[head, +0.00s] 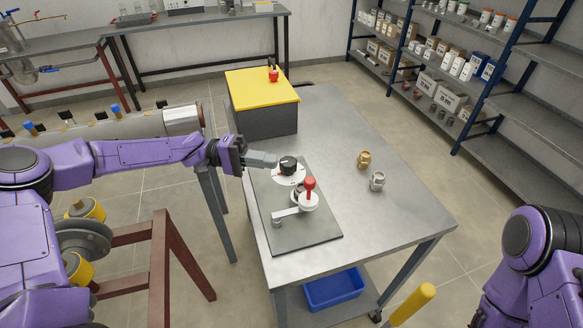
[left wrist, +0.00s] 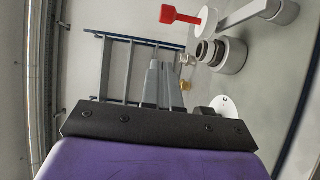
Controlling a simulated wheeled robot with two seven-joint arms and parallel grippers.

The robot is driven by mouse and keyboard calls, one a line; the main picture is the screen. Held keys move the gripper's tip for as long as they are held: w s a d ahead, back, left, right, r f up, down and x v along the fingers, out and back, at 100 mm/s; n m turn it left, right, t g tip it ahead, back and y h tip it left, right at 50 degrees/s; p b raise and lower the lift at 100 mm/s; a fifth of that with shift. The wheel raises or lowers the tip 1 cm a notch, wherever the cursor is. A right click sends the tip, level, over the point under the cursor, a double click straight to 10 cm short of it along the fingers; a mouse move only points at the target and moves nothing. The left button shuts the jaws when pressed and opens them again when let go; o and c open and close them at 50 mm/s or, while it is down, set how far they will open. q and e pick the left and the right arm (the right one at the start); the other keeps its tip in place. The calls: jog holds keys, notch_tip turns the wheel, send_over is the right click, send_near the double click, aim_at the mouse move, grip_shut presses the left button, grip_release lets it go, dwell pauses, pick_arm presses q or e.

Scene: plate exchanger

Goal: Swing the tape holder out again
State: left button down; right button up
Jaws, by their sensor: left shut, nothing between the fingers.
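The tape holder (head: 292,210) is a light grey arm on a short post, on a dark grey plate (head: 318,231). Its free end has a white disc (head: 309,201) and a red handle (head: 310,184), and stands over or close beside a round grey fitting (head: 298,190). The holder also shows in the left wrist view (left wrist: 245,15), with its red handle (left wrist: 180,15). A black knob on a white dial (head: 288,165) sits behind it. My left gripper (head: 272,160) is shut and empty, beside the black knob and apart from the holder. My right gripper is out of view.
The plate lies on a metal table (head: 385,215). A brass fitting (head: 364,159) and a silver fitting (head: 377,180) stand to the right. A yellow-topped box (head: 262,84) with a small red object is at the back. A blue bin (head: 333,289) is below.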

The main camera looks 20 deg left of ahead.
pick_arm(q)
jog(key=d+p, duration=0.1)
jog(key=d, duration=0.1)
jog(key=s+d+p, duration=0.1)
jog(key=d, duration=0.1)
jog(key=s+d+p, duration=0.1)
jog(key=d, duration=0.2)
jog(key=shift+s+d, duration=0.1)
jog(key=shift+s, duration=0.05)
